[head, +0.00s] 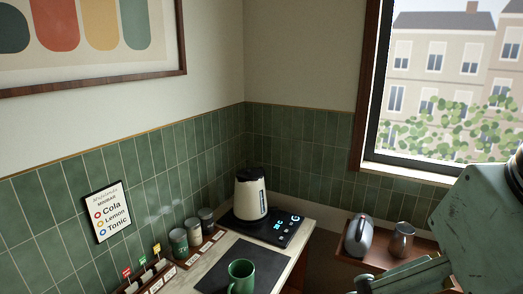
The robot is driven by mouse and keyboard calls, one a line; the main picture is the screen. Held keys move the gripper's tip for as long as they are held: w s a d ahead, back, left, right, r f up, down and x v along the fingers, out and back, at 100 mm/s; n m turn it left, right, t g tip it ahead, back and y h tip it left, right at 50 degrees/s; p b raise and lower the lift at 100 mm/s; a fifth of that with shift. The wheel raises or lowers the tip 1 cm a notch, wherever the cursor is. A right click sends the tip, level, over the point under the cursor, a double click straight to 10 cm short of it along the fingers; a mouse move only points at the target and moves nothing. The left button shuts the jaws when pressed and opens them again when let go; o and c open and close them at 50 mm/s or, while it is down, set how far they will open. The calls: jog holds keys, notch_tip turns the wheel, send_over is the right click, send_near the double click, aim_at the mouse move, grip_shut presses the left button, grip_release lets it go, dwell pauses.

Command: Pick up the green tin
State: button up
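Three small tins stand in a row in a wooden rack (214,238) against the tiled wall. The nearest tin (179,243) looks grey-green with a pale label. The middle tin (193,232) is also greyish, and the far tin (206,221) is darker grey. At this size I cannot tell for certain which is the green one. A green mug (241,276) stands on a dark mat in front of them. My gripper is not in view; only links of my arm show at the right, apart from the tins.
A cream kettle (250,195) stands on a black panel (283,226) with lit controls, behind the tins. Little flags (142,262) stand at the near left. A wooden tray (345,246) at right holds a silver toaster-like item (359,235) and a metal jug (402,240). The dark mat (270,257) is partly bare.

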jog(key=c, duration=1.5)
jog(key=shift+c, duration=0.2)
